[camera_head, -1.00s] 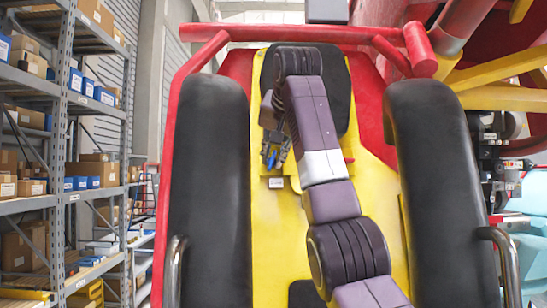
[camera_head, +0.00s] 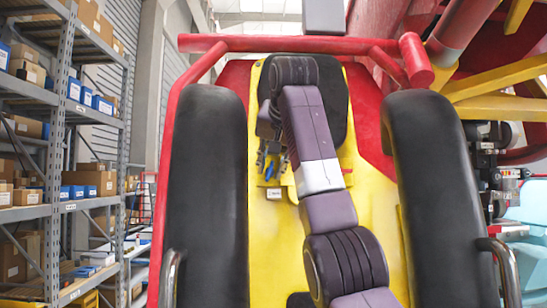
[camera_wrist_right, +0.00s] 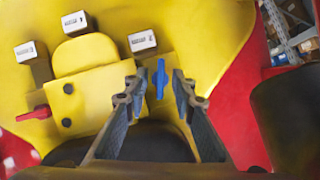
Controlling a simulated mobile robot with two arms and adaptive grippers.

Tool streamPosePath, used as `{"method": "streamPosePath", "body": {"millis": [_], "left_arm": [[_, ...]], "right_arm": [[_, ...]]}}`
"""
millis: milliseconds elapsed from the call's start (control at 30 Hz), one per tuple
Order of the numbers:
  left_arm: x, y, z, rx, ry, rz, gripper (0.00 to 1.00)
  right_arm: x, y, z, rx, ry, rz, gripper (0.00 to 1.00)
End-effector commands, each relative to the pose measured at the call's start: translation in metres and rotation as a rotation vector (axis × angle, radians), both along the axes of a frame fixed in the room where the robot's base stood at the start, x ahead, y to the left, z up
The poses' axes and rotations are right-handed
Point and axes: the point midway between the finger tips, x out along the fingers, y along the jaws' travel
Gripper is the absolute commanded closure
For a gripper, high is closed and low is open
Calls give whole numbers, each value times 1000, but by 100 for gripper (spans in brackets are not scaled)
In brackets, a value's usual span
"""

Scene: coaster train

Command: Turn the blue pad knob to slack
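The blue pad knob (camera_wrist_right: 160,79) is a small upright blue handle on the yellow panel (camera_wrist_right: 92,95) in the right wrist view. It also shows in the head view (camera_head: 270,170), partly covered by the fingers. My right gripper (camera_wrist_right: 157,84) is open, with one finger on each side of the knob in the picture. Gaps show between the knob and both fingertips; I cannot tell how far the tips are from the panel. The right gripper shows small in the head view (camera_head: 270,158). My left gripper is not in view.
A red handle (camera_wrist_right: 36,113) and white labels (camera_wrist_right: 142,41) are on the yellow part. Black side pads (camera_head: 205,190) and (camera_head: 432,190) flank the seat. A red bar (camera_head: 300,43) crosses above it. Shelves with boxes (camera_head: 65,150) stand at the left.

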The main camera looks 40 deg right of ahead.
Motion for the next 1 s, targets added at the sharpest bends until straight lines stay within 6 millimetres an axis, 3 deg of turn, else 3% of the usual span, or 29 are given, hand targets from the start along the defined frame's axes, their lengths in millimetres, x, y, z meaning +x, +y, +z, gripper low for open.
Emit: {"method": "streamPosePath", "body": {"millis": [300, 1000], "left_arm": [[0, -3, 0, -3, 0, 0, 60], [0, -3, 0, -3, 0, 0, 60]], "right_arm": [[-42, 26, 36, -4, -5, 0, 76], [-74, 47, 61, -3, -2, 1, 76]]}}
